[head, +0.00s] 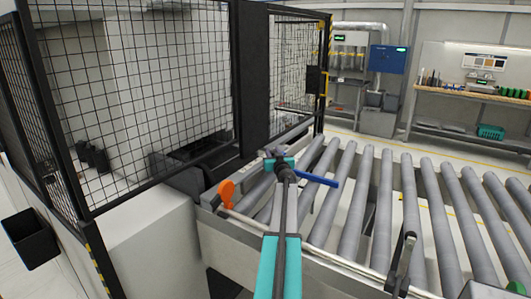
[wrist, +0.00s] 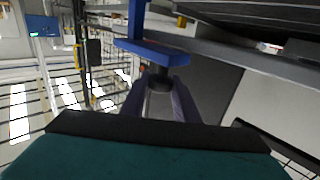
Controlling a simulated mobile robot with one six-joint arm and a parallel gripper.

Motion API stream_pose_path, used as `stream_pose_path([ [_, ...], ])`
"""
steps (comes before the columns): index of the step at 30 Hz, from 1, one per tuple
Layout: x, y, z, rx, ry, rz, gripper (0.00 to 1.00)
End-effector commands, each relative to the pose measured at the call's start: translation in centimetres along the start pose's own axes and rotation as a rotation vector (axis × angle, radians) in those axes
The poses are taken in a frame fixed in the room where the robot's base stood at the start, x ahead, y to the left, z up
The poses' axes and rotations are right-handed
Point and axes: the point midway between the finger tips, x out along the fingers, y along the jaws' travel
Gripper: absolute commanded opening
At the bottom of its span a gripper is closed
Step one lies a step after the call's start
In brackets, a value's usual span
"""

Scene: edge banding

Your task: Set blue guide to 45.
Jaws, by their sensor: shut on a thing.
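The blue guide (head: 317,179) shows in the head view as a blue bar over the near end of the roller conveyor, beyond my gripper. In the wrist view the blue guide (wrist: 162,50) stands straight ahead, with a dark round knob (wrist: 156,80) under it. My gripper (head: 281,166) is at the guide's left end in the head view. In the wrist view its two fingers (wrist: 158,100) are shut on the dark knob, one on each side. No scale or number is readable in either view.
An orange handle (head: 226,192) stands on the conveyor's near rail, left of my gripper. Grey rollers (head: 385,200) stretch right. A black mesh fence (head: 135,85) closes the left side. A black lever (head: 402,262) stands at the front rail. Workbenches (head: 475,98) are far behind.

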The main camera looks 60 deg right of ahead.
Motion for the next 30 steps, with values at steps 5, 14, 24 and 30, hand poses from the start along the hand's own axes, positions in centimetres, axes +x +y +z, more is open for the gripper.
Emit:
stream_pose_path([
  [5,1.5,2.0,-0.3,0.000,0.000,0.005,0.00],
  [14,2.8,4.1,-0.2,0.002,0.002,0.009,0.00],
  [24,2.8,4.3,-0.1,0.002,0.003,0.009,0.00],
  [30,2.8,4.3,-0.1,0.002,0.002,0.010,0.46],
])
